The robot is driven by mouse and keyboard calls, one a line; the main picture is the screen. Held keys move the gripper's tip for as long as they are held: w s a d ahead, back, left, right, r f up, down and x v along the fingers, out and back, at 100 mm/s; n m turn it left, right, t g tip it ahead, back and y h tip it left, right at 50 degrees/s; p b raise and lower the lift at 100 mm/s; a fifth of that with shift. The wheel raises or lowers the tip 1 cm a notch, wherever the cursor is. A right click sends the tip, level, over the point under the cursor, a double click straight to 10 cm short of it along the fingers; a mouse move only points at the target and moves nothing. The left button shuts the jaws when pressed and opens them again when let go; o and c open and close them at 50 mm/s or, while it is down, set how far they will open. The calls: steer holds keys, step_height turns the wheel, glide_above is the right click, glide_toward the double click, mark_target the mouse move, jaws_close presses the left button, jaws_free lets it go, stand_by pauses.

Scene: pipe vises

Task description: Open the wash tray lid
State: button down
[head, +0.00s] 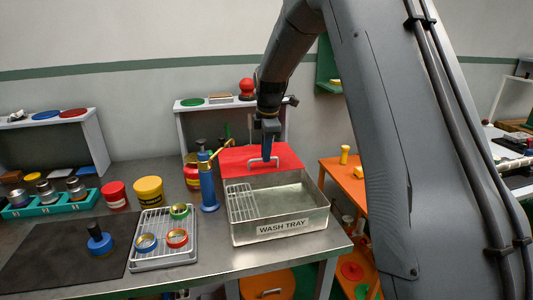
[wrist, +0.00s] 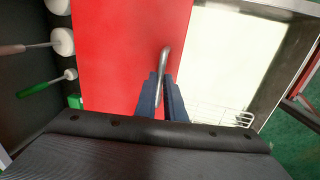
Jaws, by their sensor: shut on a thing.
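The wash tray (head: 284,225) is a metal basin with a "WASH TRAY" label, standing at the right end of the bench. Its red lid (head: 238,160) is at the back of the tray, and the front of the basin is uncovered with a wire rack inside. In the wrist view the red lid (wrist: 115,55) fills the middle left, beside the pale basin (wrist: 235,60). My gripper (head: 266,153) is above the lid's front edge. In the wrist view my gripper (wrist: 163,95) is shut on the metal lid handle (wrist: 165,62), with blue fingers on either side of it.
A blue bottle with a brass spout (head: 208,185) stands close to the tray's left side. A rack with several ringed parts (head: 163,240) is further left. A shelf (head: 189,110) stands behind the lid, with a red ball on it. An orange table (head: 345,178) is at the right.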

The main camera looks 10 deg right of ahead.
steer(key=c, duration=1.8)
jaws_free()
steer(key=shift+c, duration=0.2)
step_height(320, 180, up, 8)
steer(key=s+b, duration=0.1)
steer(key=shift+s+f+b, duration=0.15)
steer(key=shift+s+b, duration=0.1)
steer(key=shift+b, duration=0.15)
steer(key=s+f+m, duration=0.5)
steer(key=s+m, duration=0.1)
steer(key=s, duration=0.5)
steer(key=s+f+m+g, duration=0.1)
steer(key=s+f+m, duration=0.4)
steer(key=s, duration=0.6)
steer(key=s+f+m, duration=0.5)
steer(key=s+m, duration=0.2)
steer(key=s, duration=0.4)
steer(key=shift+s+f+g, duration=0.3)
steer(key=shift+s, duration=0.1)
